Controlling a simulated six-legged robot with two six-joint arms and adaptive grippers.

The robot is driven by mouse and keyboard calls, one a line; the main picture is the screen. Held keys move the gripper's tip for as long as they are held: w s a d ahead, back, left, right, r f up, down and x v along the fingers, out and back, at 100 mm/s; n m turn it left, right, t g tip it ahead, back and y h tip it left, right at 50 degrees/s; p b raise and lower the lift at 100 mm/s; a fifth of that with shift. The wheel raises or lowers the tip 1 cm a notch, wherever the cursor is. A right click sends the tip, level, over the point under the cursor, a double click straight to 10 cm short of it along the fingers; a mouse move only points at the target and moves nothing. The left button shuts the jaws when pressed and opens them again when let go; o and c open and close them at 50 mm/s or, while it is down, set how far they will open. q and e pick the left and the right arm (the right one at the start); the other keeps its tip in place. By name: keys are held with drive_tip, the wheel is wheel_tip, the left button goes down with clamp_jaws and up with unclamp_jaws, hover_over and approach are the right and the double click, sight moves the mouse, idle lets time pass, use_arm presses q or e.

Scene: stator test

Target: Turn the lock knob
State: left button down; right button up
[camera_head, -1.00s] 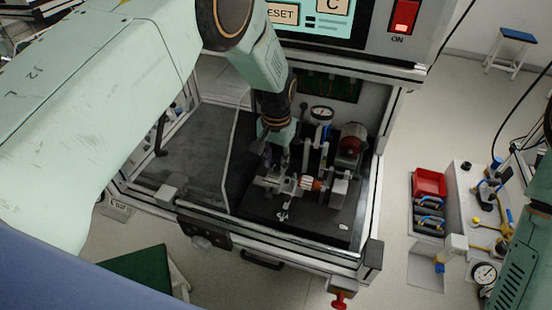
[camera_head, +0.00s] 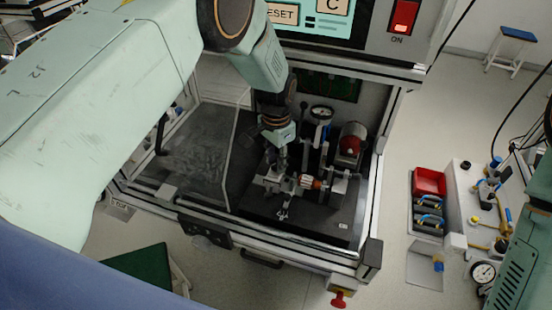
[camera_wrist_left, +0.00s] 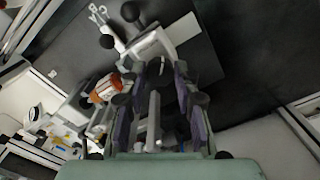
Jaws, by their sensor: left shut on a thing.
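My left gripper (camera_head: 281,164) reaches down into the test bench onto the metal clamp fixture (camera_head: 272,183). In the left wrist view, the gripper (camera_wrist_left: 160,85) has its two dark fingers closed around a grey metal piece (camera_wrist_left: 154,122), which looks like the lock knob. Its exact shape and turn angle are partly hidden by the fingers. The orange and white stator part (camera_head: 306,182) sits to the right of the clamp, and also shows in the left wrist view (camera_wrist_left: 104,89). My right gripper is not in view.
A round dial gauge (camera_head: 321,113) and a red and grey motor-like unit (camera_head: 350,145) stand close behind and right of the fixture. The bench frame (camera_head: 290,252) borders the front. A red bin (camera_head: 429,182) stands off to the right. The dark bench floor left of the fixture is clear.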

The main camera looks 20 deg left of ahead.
use_arm(q)
drive_tip(key=shift+w+r, duration=0.2)
drive_tip(key=shift+w, duration=0.1)
drive_tip(key=c, duration=1.4)
unclamp_jaws()
drive_tip(key=o, duration=0.4)
drive_tip(key=shift+s+d+f, duration=0.1)
drive_tip(key=shift+s, duration=0.1)
wheel_tip(320, 180, up, 12)
